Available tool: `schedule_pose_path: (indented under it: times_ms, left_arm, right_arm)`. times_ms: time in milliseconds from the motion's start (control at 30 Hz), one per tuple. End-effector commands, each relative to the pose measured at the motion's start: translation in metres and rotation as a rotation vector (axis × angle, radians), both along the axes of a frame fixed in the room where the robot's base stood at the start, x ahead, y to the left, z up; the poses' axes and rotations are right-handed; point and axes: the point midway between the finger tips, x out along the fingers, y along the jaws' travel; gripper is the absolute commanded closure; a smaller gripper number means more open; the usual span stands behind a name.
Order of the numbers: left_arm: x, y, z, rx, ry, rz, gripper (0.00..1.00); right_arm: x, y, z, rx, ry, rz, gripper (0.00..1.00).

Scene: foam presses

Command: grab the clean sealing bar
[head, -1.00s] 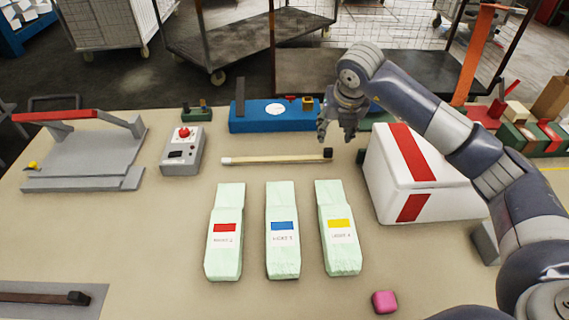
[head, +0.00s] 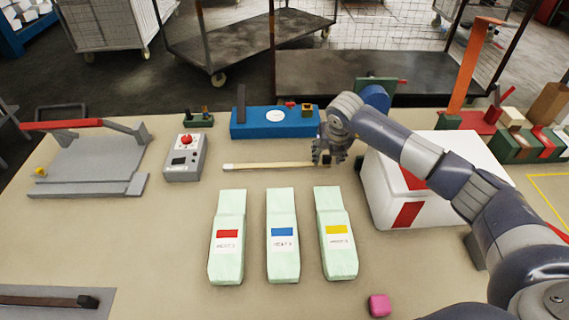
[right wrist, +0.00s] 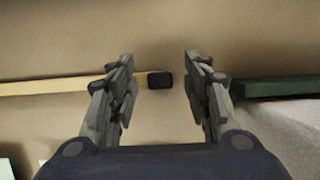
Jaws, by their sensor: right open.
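A pale, straight sealing bar (head: 265,166) lies flat on the table with its black end to the right. In the right wrist view its pale length (right wrist: 55,86) comes in from the left, and its black end (right wrist: 160,80) lies between the fingers. My right gripper (head: 328,160) is open and empty at the bar's right end, covering the black end in the head view. In the right wrist view, gaps show on both sides of the black end between the fingertips (right wrist: 158,62). My left gripper is not in view.
A dark brown bar (head: 45,300) lies on a grey plate at front left. A white box with red stripes (head: 450,160) stands right of the gripper. A blue block (head: 270,125) is behind the bar. Several pale green packs (head: 283,205) lie in front.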

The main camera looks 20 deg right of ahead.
Motion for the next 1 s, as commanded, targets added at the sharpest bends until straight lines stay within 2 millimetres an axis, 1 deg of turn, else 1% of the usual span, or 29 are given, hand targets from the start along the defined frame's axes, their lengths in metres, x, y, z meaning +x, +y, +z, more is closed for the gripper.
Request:
schedule_pose_path:
  times_ms: [67,167,200,267,300,667,767,867,967,1000]
  left_arm:
    - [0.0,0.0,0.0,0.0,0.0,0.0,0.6]
    - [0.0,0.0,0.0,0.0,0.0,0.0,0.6]
    - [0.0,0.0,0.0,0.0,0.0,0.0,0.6]
    - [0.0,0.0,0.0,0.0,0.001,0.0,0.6]
    - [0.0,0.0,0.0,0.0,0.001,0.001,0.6]
    - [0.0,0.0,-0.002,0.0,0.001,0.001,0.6]
    - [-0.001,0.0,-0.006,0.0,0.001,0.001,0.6]
    - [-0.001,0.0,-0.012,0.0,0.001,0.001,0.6]
    - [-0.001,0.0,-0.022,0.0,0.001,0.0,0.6]
    - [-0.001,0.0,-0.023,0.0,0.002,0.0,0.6]
  right_arm:
    - [0.0,0.0,0.0,0.0,0.0,0.0,0.55]
    - [0.0,0.0,0.0,0.0,0.0,0.0,0.75]
    - [0.0,0.0,0.0,0.0,0.0,0.0,0.84]
    - [0.0,0.0,0.0,0.0,0.0,0.0,0.98]
    - [0.0,0.0,0.0,0.0,0.0,0.0,1.0]
    - [0.0,0.0,0.003,0.0,-0.002,0.0,1.0]
    - [0.001,0.0,0.008,0.002,-0.005,0.001,1.0]
    - [0.001,0.0,0.018,0.0,-0.006,0.001,1.0]
    - [0.002,0.0,0.036,0.001,-0.007,0.001,1.0]
    - [-0.004,0.008,0.035,0.001,-0.003,0.007,1.0]
